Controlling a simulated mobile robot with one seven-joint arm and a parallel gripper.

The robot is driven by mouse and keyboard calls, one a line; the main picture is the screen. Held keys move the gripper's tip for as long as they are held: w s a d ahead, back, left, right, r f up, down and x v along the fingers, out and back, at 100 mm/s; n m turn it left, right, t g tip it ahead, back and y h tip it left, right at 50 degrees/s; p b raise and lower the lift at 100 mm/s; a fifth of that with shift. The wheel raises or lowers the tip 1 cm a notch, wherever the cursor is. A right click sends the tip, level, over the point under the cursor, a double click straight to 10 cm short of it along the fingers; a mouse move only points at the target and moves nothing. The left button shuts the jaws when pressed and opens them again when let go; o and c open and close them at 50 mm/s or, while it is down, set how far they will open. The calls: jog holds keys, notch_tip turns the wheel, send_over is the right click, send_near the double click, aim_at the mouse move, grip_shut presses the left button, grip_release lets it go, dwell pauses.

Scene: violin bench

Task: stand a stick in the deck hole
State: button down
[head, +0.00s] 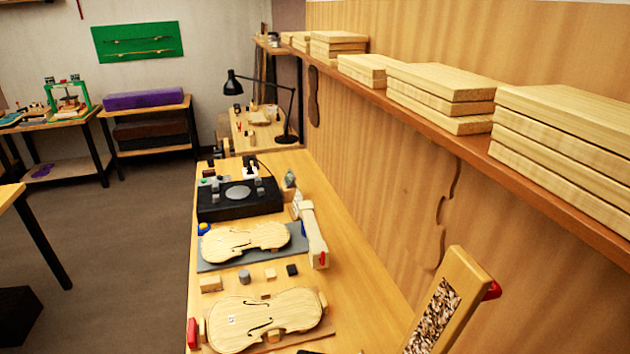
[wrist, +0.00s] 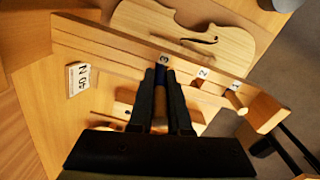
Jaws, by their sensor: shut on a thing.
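The fingertips reach to a long pale wooden strip (wrist: 120,46) marked 3, 2 and 1, beside the mark 3. Part of the stick is hidden by the fingers, and I cannot tell whether its end touches the strip. I cannot make out the deck hole in either view. My gripper does not show in the head view.
A violin plate (wrist: 190,36) lies beyond the strip, and a small number tag (wrist: 78,80) lies to its left. In the head view the bench holds two violin plates (head: 262,318) (head: 244,240), a black box (head: 215,207) and small blocks. A shelf (head: 560,192) of boards overhangs at right.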

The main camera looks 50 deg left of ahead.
jog(key=shift+f+b, duration=0.45)
jog(key=shift+f, duration=0.35)
jog(key=shift+r, duration=0.2)
jog(key=shift+r+p, duration=3.35)
jog(key=shift+r, duration=0.8)
jog(key=shift+f+b, duration=2.7)
jog(key=shift+f, duration=1.6)
